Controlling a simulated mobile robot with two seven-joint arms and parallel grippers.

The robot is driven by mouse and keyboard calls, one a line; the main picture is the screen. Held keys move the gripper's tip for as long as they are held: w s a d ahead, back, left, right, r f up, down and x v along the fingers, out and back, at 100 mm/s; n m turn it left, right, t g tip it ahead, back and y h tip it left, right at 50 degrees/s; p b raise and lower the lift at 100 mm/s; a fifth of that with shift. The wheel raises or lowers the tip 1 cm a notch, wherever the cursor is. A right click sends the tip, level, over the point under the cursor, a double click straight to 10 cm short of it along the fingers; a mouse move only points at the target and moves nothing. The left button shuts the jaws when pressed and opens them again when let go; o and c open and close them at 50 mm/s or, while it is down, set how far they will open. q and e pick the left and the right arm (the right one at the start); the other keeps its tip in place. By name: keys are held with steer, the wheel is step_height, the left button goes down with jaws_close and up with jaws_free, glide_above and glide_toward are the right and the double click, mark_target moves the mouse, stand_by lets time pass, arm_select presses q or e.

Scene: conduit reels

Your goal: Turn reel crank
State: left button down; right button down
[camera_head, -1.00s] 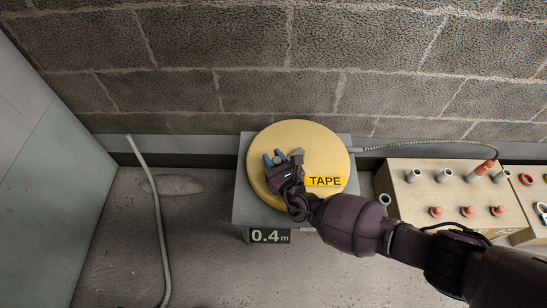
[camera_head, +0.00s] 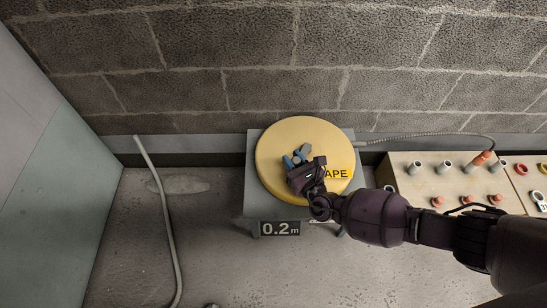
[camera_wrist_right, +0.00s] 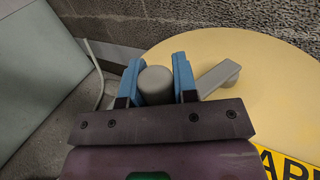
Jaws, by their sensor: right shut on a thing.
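The yellow reel (camera_head: 275,140) lies flat on a grey stand (camera_head: 253,180) against the wall, with a yellow "TAPE" label (camera_head: 338,173) that my arm partly covers. A display (camera_head: 280,229) on the stand reads 0.2 m. My right gripper (camera_head: 297,157) is over the reel, its blue fingers shut on the grey crank knob (camera_wrist_right: 155,86). In the right wrist view the knob stands between the two fingers, and the grey crank arm (camera_wrist_right: 219,77) shows to the right of them. My left gripper is not in view.
A grey flexible conduit (camera_head: 430,136) runs from the reel to an orange-tipped end (camera_head: 482,157) at a wooden box (camera_head: 425,176) with several pipe stubs. A pale pipe (camera_head: 164,215) lies at the left. The floor in front is mostly clear.

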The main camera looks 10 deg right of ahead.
steer(key=shift+s+d+f+b, duration=0.2)
steer(key=shift+s+d, duration=0.25)
steer(key=shift+s, duration=0.25)
steer(key=shift+s+d+f+b, duration=0.1)
steer(key=shift+s+d+b, duration=0.05)
steer(key=shift+s+d, duration=0.4)
steer(key=shift+s, duration=0.15)
stand_by(0.4)
steer(key=c, duration=0.9)
jaws_free()
steer(key=shift+c, duration=0.2)
steer(key=shift+o, duration=0.2)
steer(key=shift+r, duration=0.15)
steer(key=shift+d, duration=0.15)
steer(key=p+v, duration=0.1)
steer(key=v, duration=0.9)
steer(key=shift+s+p, duration=0.2)
steer(key=shift+p, duration=0.15)
steer(key=shift+d, duration=0.1)
